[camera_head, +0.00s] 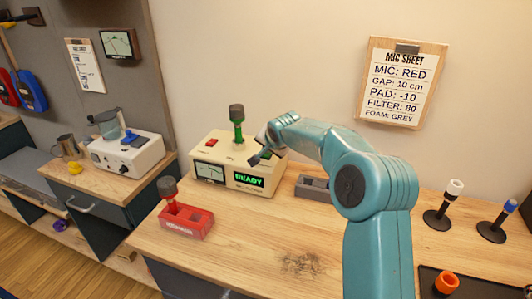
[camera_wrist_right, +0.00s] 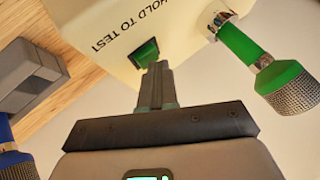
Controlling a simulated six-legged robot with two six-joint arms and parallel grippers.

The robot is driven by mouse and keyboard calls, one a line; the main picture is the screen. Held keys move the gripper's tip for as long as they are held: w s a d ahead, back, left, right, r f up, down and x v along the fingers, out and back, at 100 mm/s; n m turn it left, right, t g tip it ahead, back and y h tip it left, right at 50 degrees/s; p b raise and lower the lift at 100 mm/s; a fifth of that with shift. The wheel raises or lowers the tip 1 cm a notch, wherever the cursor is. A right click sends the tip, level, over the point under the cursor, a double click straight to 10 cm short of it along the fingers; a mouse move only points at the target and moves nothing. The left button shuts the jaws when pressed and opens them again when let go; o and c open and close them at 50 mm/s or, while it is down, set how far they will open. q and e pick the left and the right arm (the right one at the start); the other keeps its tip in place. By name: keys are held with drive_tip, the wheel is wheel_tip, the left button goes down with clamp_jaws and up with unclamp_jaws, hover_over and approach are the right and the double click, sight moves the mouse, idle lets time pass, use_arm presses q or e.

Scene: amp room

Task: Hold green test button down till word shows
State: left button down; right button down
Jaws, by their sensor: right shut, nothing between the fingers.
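A cream tester box (camera_head: 206,150) stands on the wooden bench, and its green display (camera_head: 249,179) reads READY. A green microphone (camera_head: 237,125) stands upright in its top. My right gripper (camera_head: 256,159) is at the box's right side, shut and empty. In the right wrist view, the shut fingertips (camera_wrist_right: 157,66) are at the green button (camera_wrist_right: 147,50), beside the printed words "HOLD TO TEST", and cover part of it. They look to be touching it; how far it is pressed I cannot tell. My left gripper is not in view.
A red holder (camera_head: 187,224) with a dark-headed microphone stands front left of the box. A grey holder (camera_head: 313,187) sits right of it. A mic sheet (camera_head: 401,85) hangs on the wall.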

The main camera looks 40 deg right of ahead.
sight(267, 155)
idle(0.3)
drive_tip(key=shift+r+p, duration=0.5)
drive_tip(key=shift+r, duration=0.4)
drive_tip(key=shift+r+p, duration=1.6)
drive_tip(key=shift+r, duration=0.9)
